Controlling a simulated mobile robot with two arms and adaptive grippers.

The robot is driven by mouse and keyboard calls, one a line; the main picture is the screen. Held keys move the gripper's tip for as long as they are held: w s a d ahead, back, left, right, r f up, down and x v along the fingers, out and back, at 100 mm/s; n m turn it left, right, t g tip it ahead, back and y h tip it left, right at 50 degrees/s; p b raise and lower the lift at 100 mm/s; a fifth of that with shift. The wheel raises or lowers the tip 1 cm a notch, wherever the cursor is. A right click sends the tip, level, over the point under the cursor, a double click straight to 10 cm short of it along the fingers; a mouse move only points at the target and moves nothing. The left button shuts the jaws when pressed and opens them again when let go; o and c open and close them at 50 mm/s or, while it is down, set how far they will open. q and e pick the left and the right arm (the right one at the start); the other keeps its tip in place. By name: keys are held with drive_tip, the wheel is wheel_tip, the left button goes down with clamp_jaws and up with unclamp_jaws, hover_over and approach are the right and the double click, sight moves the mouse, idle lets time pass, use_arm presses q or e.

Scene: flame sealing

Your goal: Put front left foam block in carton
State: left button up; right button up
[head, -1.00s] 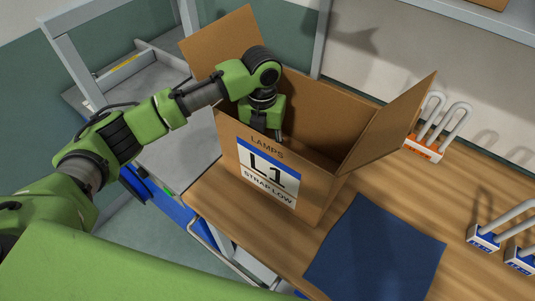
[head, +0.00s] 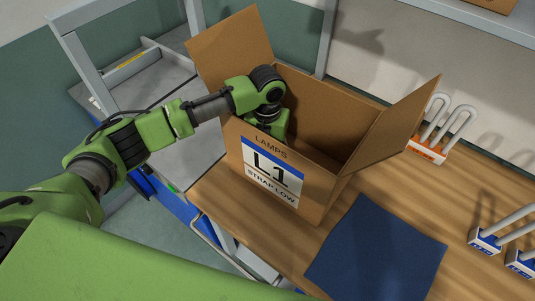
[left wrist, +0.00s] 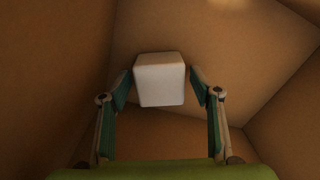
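The carton (head: 318,193) stands open on the wooden table, with its flaps up and a label reading LAMPS, L1, STRAP LOW. My left arm reaches over its left side, and the left gripper is down inside, its fingers hidden by the front wall in the head view. The gap from block to carton floor cannot be told. My right gripper is not in view.
A dark blue mat (head: 375,252) lies on the table right of the carton. An orange-based lamp (head: 427,150) and blue-based lamps (head: 484,240) stand further right. The raised right flap (head: 393,128) leans outward. A grey cart (head: 150,80) stands at the left.

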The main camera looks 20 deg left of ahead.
use_arm(q)
wheel_tip(320, 180, up, 12)
drive_tip(key=b, duration=0.2)
drive_tip(key=shift+r, duration=0.2)
drive_tip(key=shift+b, duration=0.3)
